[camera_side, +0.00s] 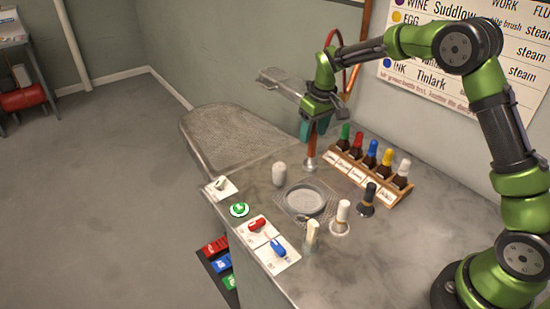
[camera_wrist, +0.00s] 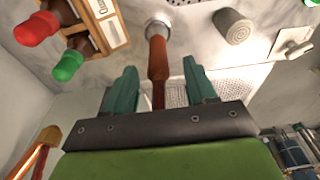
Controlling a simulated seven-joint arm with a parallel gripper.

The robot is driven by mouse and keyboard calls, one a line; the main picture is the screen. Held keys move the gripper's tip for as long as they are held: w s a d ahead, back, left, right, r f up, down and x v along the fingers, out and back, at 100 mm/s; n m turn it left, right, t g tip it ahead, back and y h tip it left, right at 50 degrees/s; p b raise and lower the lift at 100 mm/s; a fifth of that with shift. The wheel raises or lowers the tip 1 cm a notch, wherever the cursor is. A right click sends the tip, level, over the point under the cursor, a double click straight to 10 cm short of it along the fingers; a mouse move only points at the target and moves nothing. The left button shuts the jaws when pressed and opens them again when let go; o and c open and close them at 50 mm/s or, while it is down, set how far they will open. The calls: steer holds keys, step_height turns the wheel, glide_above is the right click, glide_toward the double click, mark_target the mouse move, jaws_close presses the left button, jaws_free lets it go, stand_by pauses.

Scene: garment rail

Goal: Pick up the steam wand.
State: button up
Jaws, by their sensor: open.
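The steam wand (camera_side: 312,148) appears to be the upright reddish-brown rod in a round metal base on the counter; it also shows in the wrist view (camera_wrist: 157,58). My gripper (camera_side: 313,129) is above the counter at the rod's upper part. In the wrist view its teal fingers (camera_wrist: 158,72) are open, one on each side of the rod, with gaps showing on both sides. The rod's upper end is hidden by the gripper body.
A wooden rack (camera_side: 345,177) of several colored-cap bottles stands close on the right. A grey-white cylinder (camera_side: 279,174) stands on the left. A round dish (camera_side: 305,200), brushes (camera_side: 341,215) and switch plates (camera_side: 220,187) are nearer the front. The ironing board (camera_side: 228,135) lies behind left.

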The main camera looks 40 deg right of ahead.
mark_target(312, 144)
steer(key=shift+w+d+f, duration=0.1)
steer(key=shift+w+f, duration=0.05)
steer(key=shift+f, duration=1.2)
steer(key=shift+w+f, duration=0.15)
steer(key=shift+f, duration=1.2)
jaws_close()
